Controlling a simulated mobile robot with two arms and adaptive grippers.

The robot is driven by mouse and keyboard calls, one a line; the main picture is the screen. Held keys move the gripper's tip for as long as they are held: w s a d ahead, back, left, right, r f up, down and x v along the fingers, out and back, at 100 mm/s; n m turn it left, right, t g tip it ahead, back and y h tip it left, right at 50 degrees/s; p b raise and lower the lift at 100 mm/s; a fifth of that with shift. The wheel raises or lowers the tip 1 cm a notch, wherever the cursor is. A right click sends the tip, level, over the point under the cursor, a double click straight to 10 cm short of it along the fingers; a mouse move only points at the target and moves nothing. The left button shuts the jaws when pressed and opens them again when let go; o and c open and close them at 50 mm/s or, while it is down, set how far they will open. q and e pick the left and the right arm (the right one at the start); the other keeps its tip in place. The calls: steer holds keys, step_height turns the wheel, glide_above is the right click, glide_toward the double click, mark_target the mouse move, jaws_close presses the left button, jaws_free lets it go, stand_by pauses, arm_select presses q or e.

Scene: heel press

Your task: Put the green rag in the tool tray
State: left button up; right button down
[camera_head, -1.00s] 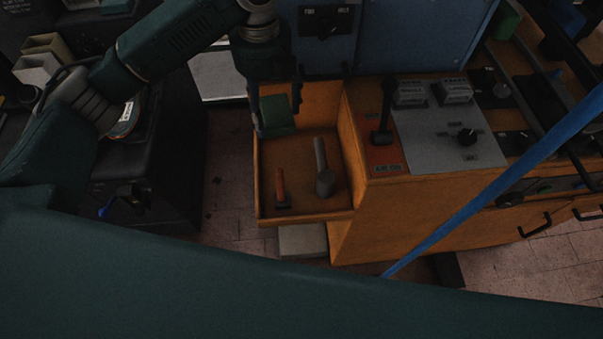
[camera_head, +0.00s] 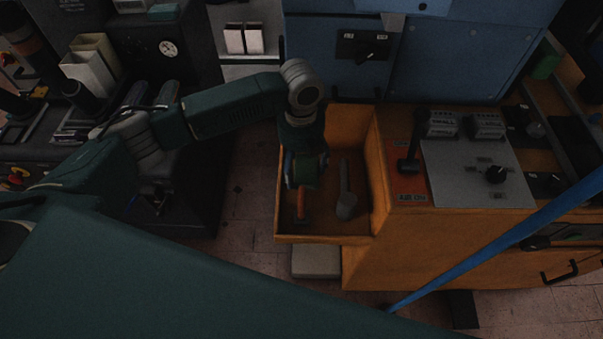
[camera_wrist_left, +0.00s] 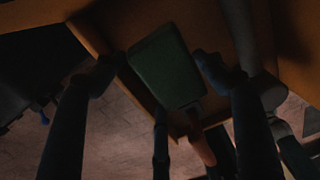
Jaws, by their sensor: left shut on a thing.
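The green rag (camera_head: 310,172) is a small dark green block-like piece held in my left gripper (camera_head: 305,172). It also shows between the two fingers in the left wrist view (camera_wrist_left: 166,68). The tool tray (camera_head: 322,239) is an orange open-topped box on the left side of the orange cabinet. The rag and gripper are over the left half of the tray, inside its outline in the head view. Whether the rag touches the tray floor cannot be told. My right gripper is not in view.
In the tray lie a tool with an orange handle (camera_head: 301,207), just in front of the gripper, and a grey hammer-like tool (camera_head: 345,200) to the right. A control panel with a black lever (camera_head: 410,160) stands right of the tray. A blue bar (camera_head: 500,243) crosses the right foreground.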

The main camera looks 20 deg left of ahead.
mark_target(302, 168)
arm_select(q)
steer(key=shift+f, duration=1.95)
steer(key=o, duration=1)
steer(key=shift+f, duration=0.1)
steer(key=shift+r, duration=0.45)
step_height(302, 168, up, 11)
steer(key=shift+r, duration=0.2)
steer(key=shift+f, duration=0.1)
